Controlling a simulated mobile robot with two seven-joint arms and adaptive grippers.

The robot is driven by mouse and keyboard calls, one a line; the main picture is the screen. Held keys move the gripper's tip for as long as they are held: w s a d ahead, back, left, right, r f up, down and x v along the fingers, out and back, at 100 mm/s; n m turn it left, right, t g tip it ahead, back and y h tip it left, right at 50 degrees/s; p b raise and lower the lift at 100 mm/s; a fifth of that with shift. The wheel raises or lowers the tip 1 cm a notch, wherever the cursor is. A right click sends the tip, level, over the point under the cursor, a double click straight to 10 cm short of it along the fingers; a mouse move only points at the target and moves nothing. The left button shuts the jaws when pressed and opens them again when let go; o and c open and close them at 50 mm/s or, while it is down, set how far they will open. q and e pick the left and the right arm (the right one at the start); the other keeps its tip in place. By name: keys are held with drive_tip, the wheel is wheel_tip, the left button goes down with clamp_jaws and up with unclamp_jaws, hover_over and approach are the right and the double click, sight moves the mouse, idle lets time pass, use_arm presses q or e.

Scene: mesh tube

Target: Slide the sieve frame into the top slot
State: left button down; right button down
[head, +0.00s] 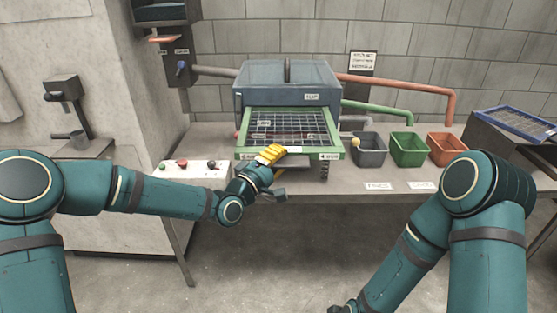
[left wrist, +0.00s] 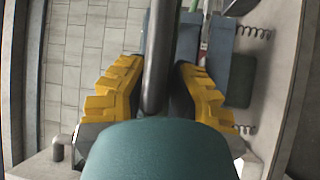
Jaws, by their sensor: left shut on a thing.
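The sieve frame (head: 332,132), a green-rimmed tray of wire mesh, juts out level from the front of the blue-grey machine (head: 262,98). Its back edge meets the machine below the housing; how deep it sits in a slot is hidden. My left gripper (head: 270,154), with yellow fingers, is at the frame's front edge, left of its middle. In the left wrist view the yellow fingers stand on both sides of a dark round bar (left wrist: 158,60), shut on the frame's handle.
Grey (head: 369,150), green (head: 408,150) and orange (head: 446,147) bins stand on the bench right of the machine. A blue-rimmed mesh frame (head: 517,123) lies on a dark stand at far right. A button box (head: 190,169) sits left of my gripper. The floor in front is clear.

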sight(279, 137)
use_arm(q)
drive_tip(key=shift+w+r+b, duration=0.15)
drive_tip(key=shift+w+b, duration=0.15)
drive_tip(key=shift+w, duration=4.7)
drive_tip(key=c, duration=0.9)
unclamp_jaws()
drive_tip(key=shift+f, duration=0.2)
drive_tip(key=v, duration=1.2)
